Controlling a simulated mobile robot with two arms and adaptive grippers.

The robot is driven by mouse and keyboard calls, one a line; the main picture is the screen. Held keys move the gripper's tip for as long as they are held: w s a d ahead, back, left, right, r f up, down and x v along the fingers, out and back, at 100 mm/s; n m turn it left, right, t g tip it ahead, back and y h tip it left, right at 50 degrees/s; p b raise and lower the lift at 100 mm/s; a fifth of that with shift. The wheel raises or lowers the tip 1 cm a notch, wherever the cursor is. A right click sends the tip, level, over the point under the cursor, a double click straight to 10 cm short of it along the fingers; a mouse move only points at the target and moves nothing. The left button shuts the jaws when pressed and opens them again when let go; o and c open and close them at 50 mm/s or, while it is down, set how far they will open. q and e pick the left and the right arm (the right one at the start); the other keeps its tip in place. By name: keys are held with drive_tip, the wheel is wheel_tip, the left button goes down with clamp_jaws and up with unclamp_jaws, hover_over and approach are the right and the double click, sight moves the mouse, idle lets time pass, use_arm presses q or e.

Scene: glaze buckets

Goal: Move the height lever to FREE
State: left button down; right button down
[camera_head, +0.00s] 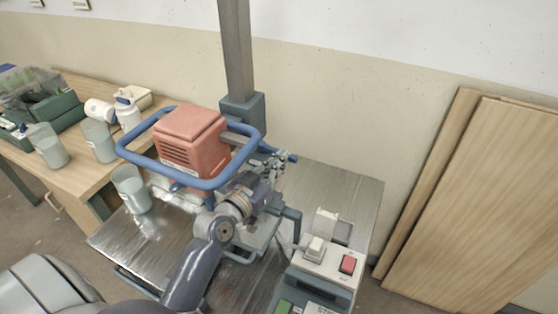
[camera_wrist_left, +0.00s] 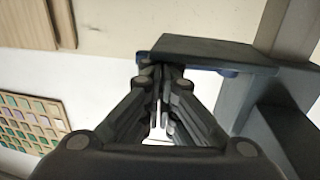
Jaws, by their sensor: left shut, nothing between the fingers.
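The mixer has a red motor housing (camera_head: 190,140) inside a blue ring handle (camera_head: 130,150), beside a grey column (camera_head: 237,55) with a carriage block (camera_head: 243,112). A small blue part (camera_head: 292,158), perhaps the height lever's end, shows just beyond my left gripper (camera_head: 277,160). In the left wrist view my left gripper (camera_wrist_left: 161,68) is shut and empty, its tips close to a dark block (camera_wrist_left: 215,50). Blue parts (camera_wrist_left: 229,72) show under and beside that block. I cannot tell whether the tips touch anything. No FREE marking is readable. My right gripper is out of view.
A metal table (camera_head: 345,190) lies under the mixer. A control box (camera_head: 325,265) with a red switch (camera_head: 347,263) stands at its front right. Buckets (camera_head: 131,190) and a wooden table (camera_head: 85,180) are at left. Wooden boards (camera_head: 485,200) lean at right.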

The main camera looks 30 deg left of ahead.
use_arm(q)
drive_tip(key=shift+w+d+r+p, duration=0.1)
drive_tip(key=shift+w+d+p, duration=0.1)
drive_tip(key=shift+w+p, duration=0.2)
drive_tip(key=shift+w+d, duration=0.15)
drive_tip(key=shift+w, duration=0.2)
drive_tip(key=shift+s+f+p, duration=0.15)
drive_tip(key=shift+f+p, duration=0.05)
drive_tip(key=shift+p, duration=0.1)
